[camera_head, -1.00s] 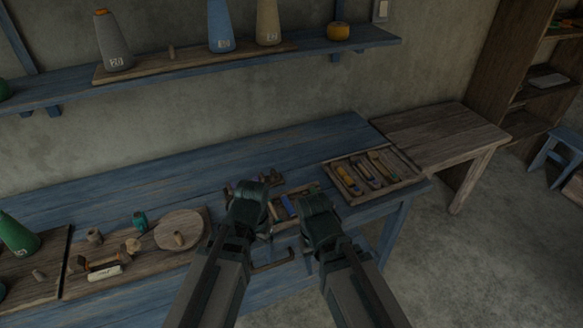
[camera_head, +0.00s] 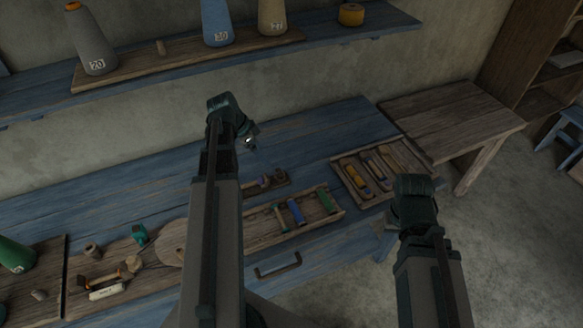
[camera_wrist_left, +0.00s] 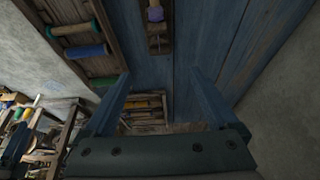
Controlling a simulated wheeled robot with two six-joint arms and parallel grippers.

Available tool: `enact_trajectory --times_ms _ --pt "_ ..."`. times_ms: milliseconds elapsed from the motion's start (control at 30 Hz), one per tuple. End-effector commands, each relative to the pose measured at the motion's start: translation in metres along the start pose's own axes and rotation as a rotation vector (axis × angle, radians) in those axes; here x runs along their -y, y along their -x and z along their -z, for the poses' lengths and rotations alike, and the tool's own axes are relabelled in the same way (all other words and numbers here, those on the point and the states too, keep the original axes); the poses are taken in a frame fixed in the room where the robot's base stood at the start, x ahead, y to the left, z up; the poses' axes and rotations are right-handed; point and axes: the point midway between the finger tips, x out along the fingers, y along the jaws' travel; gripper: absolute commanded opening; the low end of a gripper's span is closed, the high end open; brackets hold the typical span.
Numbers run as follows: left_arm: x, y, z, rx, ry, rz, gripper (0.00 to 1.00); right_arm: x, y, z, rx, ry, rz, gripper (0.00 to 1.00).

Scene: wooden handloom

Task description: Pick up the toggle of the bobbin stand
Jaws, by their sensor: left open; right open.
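A small dark wooden stand (camera_head: 270,186) with small upright pieces lies on the blue table, behind the tray of bobbins; I take it for the bobbin stand. In the left wrist view, a wooden piece with a purple band (camera_wrist_left: 155,13) stands on a narrow board (camera_wrist_left: 159,45); I cannot tell whether it is the toggle. My left gripper (camera_head: 248,138) is above the table's back part, apart from the stand. Its open, empty fingers show in the left wrist view (camera_wrist_left: 160,76). My right gripper (camera_head: 414,190) is over the table's right end, open, its fingers mostly hidden.
A tray of coloured bobbins (camera_head: 262,236) and a tray of tools (camera_head: 343,180) lie on the blue table (camera_head: 90,212). A drawer handle (camera_head: 279,266) juts from the front. A shelf (camera_head: 385,24) with thread cones hangs above.

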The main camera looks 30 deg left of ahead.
Motion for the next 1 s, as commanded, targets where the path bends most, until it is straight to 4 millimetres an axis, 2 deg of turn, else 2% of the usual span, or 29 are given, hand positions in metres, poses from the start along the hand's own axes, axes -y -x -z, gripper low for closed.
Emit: enact_trajectory --times_ms 267,733,833,1000 --pt "0.0 -0.014 -0.001 0.001 -0.001 -0.001 0.93 0.001 -0.013 0.001 0.0 0.0 0.0 0.5" --pt "-0.001 -0.082 -0.001 0.001 -0.002 -0.002 0.93 0.007 -0.075 0.004 0.0 0.0 0.0 0.5" --pt "-0.001 -0.088 0.0 0.001 -0.001 -0.002 0.93 0.008 -0.081 0.005 0.0 0.0 0.0 0.5" --pt "-0.001 -0.087 0.001 0.001 0.001 -0.001 0.93 0.008 -0.08 0.005 0.0 0.0 0.0 0.5"
